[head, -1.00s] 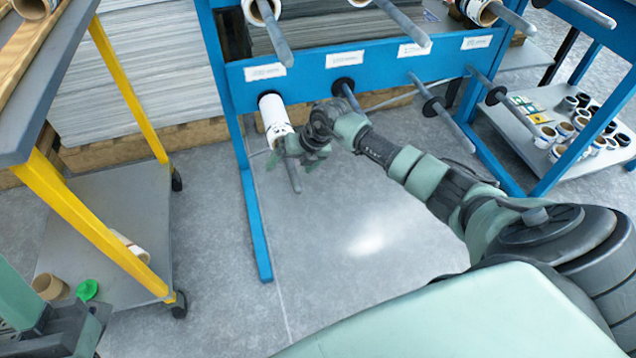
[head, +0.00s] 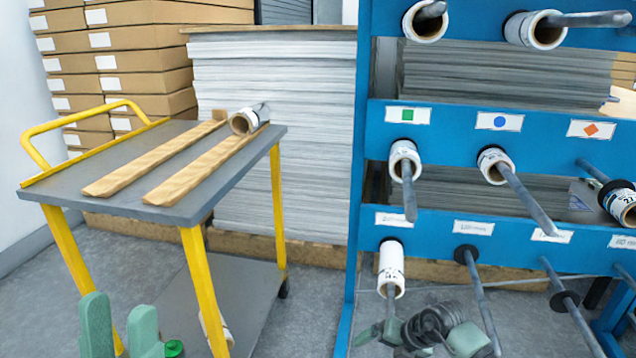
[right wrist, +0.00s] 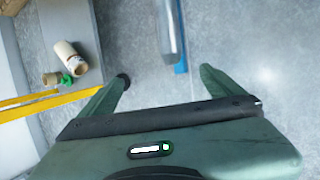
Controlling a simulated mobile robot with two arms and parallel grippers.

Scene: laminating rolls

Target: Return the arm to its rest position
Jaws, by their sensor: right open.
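My left gripper (head: 121,328) shows its two green fingers at the bottom left of the head view, apart and with nothing seen between them. My right gripper (head: 374,333) is low in front of the blue rack, below a white roll (head: 391,268) on the rack's lower left peg. The right wrist view shows my right gripper (right wrist: 163,76) open and empty, its fingers wide apart above the floor. A grey bar (right wrist: 170,35) shows beyond the fingers.
A grey cart (head: 210,178) with yellow legs stands at left, a roll (head: 249,119) lying on its wooden rails. The blue rack (head: 357,300) holds several rolls on projecting pegs at right. Loose rolls (right wrist: 70,58) lie on the cart's lower shelf. Floor between cart and rack is clear.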

